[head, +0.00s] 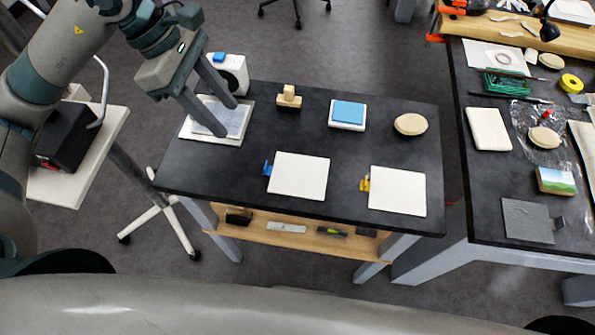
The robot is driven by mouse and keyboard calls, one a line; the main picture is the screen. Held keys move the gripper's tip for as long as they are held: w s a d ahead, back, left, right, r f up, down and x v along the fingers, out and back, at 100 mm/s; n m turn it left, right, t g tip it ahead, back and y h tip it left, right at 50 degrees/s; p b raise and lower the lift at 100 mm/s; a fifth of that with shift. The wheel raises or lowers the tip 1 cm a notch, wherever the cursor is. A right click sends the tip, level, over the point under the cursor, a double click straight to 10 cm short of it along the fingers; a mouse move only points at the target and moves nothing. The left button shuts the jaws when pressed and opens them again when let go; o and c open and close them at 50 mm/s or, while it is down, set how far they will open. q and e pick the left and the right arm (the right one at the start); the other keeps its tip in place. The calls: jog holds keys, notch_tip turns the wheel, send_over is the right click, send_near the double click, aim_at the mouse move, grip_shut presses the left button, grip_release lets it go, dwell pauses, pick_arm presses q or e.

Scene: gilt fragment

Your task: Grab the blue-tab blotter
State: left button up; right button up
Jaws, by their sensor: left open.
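The blue-tab blotter (299,176) is a white, nearly square pad lying flat near the front middle of the black table. Its blue tab (267,168) sticks out at its left edge. A similar white blotter with a yellow tab (397,191) lies to its right, with a gap between them. My left gripper (228,118) is open and empty, above the table's back left part, over a grey-topped white pad (217,120). It is up and to the left of the blue-tab blotter, apart from it. My right gripper is not in view.
Along the table's back stand a wooden block stamp (289,97), a blue-topped white block (347,114) and a round wooden disc (411,124). A white device (230,72) stands behind the gripper. The black table (230,178) is bare left of the blue tab. A cluttered bench (480,190) stands at right.

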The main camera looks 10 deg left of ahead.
pick_arm(q)
jog(key=p+x, duration=0.3)
jog(key=x, duration=0.8)
jog(key=shift+d+f+p, duration=0.2)
jog(key=shift+f+p, duration=0.15)
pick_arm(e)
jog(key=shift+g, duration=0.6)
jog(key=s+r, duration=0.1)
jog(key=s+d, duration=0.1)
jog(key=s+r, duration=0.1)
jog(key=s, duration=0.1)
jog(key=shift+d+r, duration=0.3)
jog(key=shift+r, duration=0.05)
pick_arm(q)
jog(key=shift+f+p, duration=0.35)
jog(key=shift+p, duration=0.05)
jog(key=p+x, duration=0.2)
jog(key=x, duration=0.2)
jog(key=shift+w+a, duration=0.1)
jog(key=shift+a, duration=0.05)
jog(key=shift+f, duration=0.3)
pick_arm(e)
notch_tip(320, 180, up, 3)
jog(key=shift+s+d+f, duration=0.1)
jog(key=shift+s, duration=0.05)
